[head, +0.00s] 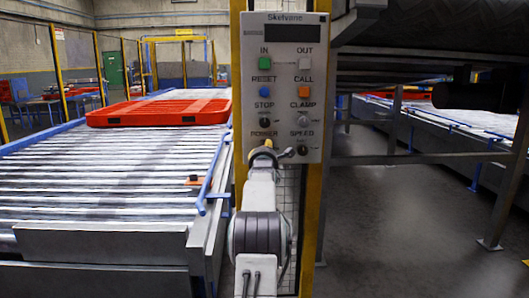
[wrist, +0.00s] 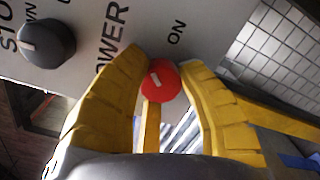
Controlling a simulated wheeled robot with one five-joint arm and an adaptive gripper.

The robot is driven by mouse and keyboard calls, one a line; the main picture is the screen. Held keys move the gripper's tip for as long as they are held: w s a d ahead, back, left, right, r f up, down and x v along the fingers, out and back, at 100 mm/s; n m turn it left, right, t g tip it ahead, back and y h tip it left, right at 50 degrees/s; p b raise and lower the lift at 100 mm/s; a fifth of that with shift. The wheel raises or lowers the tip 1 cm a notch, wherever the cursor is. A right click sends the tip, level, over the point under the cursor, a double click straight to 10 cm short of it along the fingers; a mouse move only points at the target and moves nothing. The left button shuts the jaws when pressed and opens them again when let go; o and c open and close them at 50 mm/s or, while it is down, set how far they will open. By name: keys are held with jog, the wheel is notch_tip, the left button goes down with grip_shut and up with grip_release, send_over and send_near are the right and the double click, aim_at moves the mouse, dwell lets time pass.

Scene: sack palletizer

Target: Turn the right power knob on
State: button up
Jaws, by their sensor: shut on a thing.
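The red power knob (wrist: 162,81) with a short white mark sits between my yellow finger pads in the wrist view, beside the printed words POWER and ON. My gripper (wrist: 164,78) is shut on it, one pad on each side. The white mark lies to the left of the knob's middle and does not clearly point at ON. In the head view my gripper (head: 268,152) is at the lower left of the control panel (head: 286,30), just under the POWER label, and hides the knob there.
A dark grey knob (wrist: 47,43) is close to my left finger in the wrist view. The panel also has green (head: 264,65), blue (head: 264,91) and orange (head: 304,91) buttons. A roller conveyor (head: 110,185) with a red pallet (head: 160,110) lies left. A steel frame (head: 420,158) stands right.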

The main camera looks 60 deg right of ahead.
jog(key=shift+w+m+p, duration=0.1)
jog(key=shift+m+p, duration=0.2)
jog(key=shift+m, duration=1.9)
jog(key=o, duration=0.9)
jog(key=shift+w, duration=0.15)
jog(key=o, duration=0.3)
jog(key=shift+s+a, duration=0.1)
jog(key=shift+s, duration=0.1)
jog(key=v, duration=1.1)
jog(key=shift+a+r, duration=0.25)
jog(key=shift+a, duration=0.15)
jog(key=shift+s, duration=0.1)
